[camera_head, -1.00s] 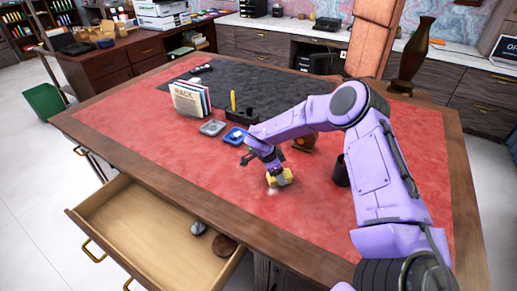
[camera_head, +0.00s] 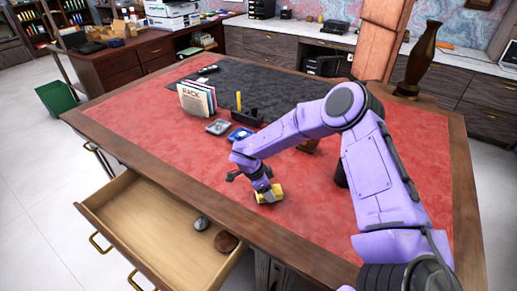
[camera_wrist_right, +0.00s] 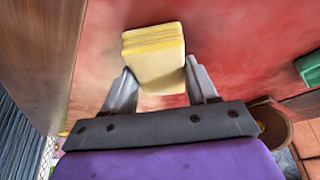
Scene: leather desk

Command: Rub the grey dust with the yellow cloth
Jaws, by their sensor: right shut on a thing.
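The yellow cloth (camera_head: 272,195) is a folded, block-like pad at the red leather desk top, near its front edge. In the right wrist view the cloth (camera_wrist_right: 153,58) sits between the two fingers of my right gripper (camera_wrist_right: 160,84), which is shut on it. In the head view my right gripper (camera_head: 264,188) reaches down from above, tilted. The cloth appears to be at the leather surface, but contact is hard to confirm. I cannot make out the grey dust clearly; a faint pale haze lies on the leather beside the cloth in the wrist view. My left gripper is out of view.
An open drawer (camera_head: 150,228) sticks out at the front left, holding a grey round object (camera_head: 201,223) and a brown one (camera_head: 226,242). The leather at left is clear.

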